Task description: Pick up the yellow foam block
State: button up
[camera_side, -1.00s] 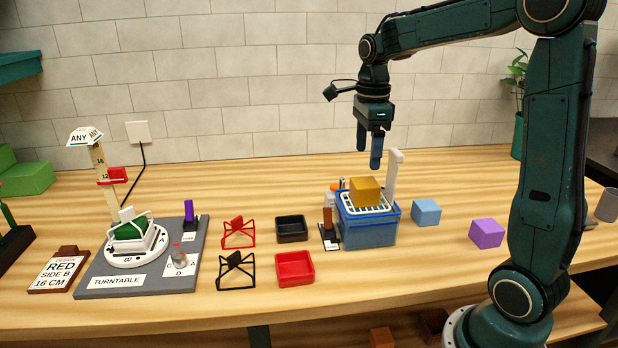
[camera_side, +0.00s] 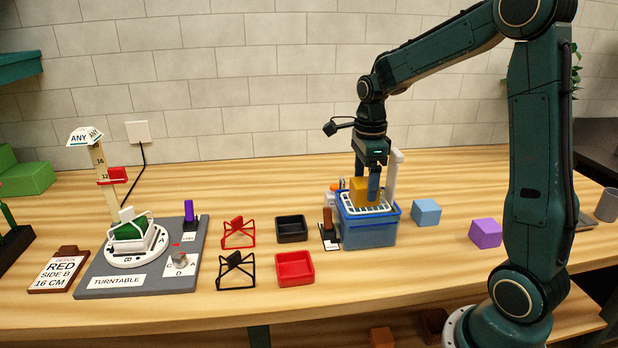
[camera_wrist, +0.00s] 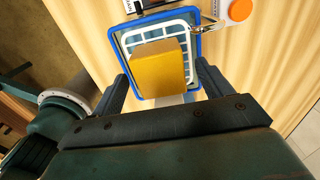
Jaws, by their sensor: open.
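The yellow foam block (camera_side: 359,190) sits on the white grid rack on top of the blue bin (camera_side: 368,233). In the wrist view the block (camera_wrist: 158,68) lies on the white rack (camera_wrist: 174,40) inside the bin's blue rim (camera_wrist: 113,45). My gripper (camera_side: 367,188) is open and pointing down, with its fingers at the block's height. One finger hides part of the block in the side view. In the wrist view the fingers of my gripper (camera_wrist: 160,80) stand either side of the block, with a gap visible on each side.
A white post (camera_side: 393,175) rises at the bin's back right corner. A blue block (camera_side: 426,212) and a purple block (camera_side: 486,233) lie to the right. Black (camera_side: 291,228) and red (camera_side: 295,267) trays and the turntable board (camera_side: 140,275) are to the left.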

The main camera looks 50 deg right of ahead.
aim_at(365, 182)
jog(key=shift+f, duration=0.85)
jog(key=c, duration=1.1)
jog(key=shift+c, duration=0.2)
jog(key=shift+r, duration=0.2)
notch_tip(365, 182, up, 20)
jog(key=shift+f, duration=0.2)
